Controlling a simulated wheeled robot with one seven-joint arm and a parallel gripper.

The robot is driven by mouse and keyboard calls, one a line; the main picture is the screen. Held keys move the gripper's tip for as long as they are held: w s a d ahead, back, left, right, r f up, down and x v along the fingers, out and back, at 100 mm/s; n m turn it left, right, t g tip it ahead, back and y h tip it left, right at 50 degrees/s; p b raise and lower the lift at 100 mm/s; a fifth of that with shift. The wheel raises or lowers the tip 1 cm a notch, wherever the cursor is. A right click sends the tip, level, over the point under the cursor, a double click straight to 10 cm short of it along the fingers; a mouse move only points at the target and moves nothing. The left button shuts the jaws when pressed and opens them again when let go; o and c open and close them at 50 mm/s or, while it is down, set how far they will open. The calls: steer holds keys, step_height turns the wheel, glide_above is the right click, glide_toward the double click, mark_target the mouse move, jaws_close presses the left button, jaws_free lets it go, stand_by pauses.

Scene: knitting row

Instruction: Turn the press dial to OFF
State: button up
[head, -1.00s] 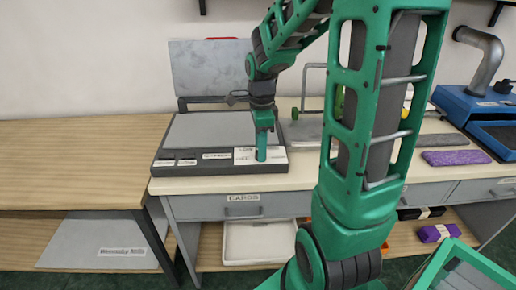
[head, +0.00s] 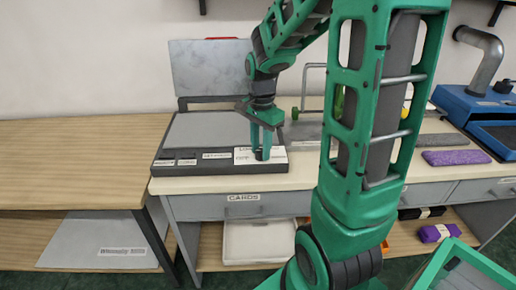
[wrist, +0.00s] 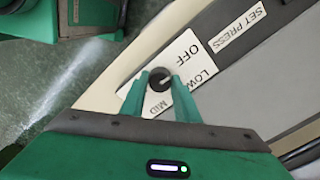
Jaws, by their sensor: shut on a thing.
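The press dial is a small black round knob (wrist: 159,79) on a white label plate (wrist: 187,50) at the front right of the press. The plate reads OFF, LOW and MID in the wrist view. My gripper (wrist: 160,84) points down over the dial, with one finger on each side, shut on it. In the head view my gripper (head: 262,153) stands at the press's front right corner, and its fingers largely hide the dial. I cannot tell which label the dial's mark points to. The press (head: 200,170) is a dark grey base with its lid (head: 212,68) raised.
The press stands on a worktable with drawers, one labelled CARDS (head: 243,197). A wooden table (head: 80,160) is at the left. To the right are purple (head: 452,157) and grey pads and a blue machine (head: 480,105). A white bin (head: 258,243) sits below.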

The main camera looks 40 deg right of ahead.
mark_target(260, 150)
steer(key=shift+w+r+n, duration=0.1)
steer(key=shift+w+n, duration=0.15)
steer(key=shift+n, duration=0.35)
steer(key=o, duration=1)
steer(key=shift+d, duration=0.1)
steer(key=shift+o, duration=0.2)
steer(key=shift+s, duration=0.1)
step_height(260, 150, up, 11)
steer(key=shift+f, duration=0.2)
